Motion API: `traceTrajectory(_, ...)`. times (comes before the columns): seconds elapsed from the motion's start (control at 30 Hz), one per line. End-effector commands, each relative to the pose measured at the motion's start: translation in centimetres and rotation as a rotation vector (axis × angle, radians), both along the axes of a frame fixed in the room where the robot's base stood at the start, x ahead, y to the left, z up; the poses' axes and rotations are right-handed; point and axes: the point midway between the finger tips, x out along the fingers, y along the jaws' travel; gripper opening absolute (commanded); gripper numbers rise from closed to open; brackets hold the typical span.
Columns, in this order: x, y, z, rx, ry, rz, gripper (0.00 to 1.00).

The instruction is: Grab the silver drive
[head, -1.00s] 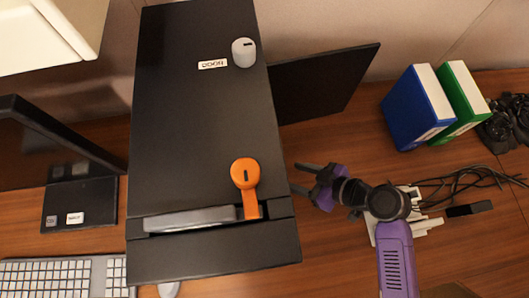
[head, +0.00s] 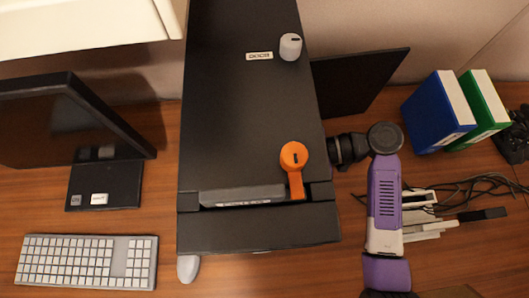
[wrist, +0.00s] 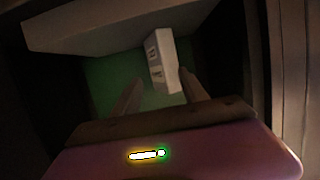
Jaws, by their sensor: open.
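In the wrist view a small pale silver-grey block, which looks like the silver drive (wrist: 162,60), stands over a green surface (wrist: 108,80) inside a dark space. Two dark square marks show on its side. My gripper (wrist: 160,88) is open, with one finger to the left of the block and one to the right. The block's lower end is between or just beyond the fingertips; I cannot tell if they touch it. In the head view my gripper is hidden by the tall black case (head: 240,120), behind whose right side my wrist disappears.
A large grey slab (wrist: 95,30) crosses the wrist view's upper left, close to the block. Dark walls stand on both sides. An orange lever (head: 294,160) and a grey knob (head: 290,46) sit on the case. Pale sticks and cables (head: 425,225) lie right of my arm.

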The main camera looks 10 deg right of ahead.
Motion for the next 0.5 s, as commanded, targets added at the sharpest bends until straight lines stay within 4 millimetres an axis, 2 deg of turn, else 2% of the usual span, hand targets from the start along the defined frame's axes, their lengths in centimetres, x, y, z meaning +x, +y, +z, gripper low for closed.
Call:
traceTrajectory(0.3, -0.6, 4.1, -1.0, -0.001, 0.004, 0.003, 0.51)
traceTrajectory(0.5, -0.5, 4.8, -1.4, -0.001, 0.002, -0.001, 0.51)
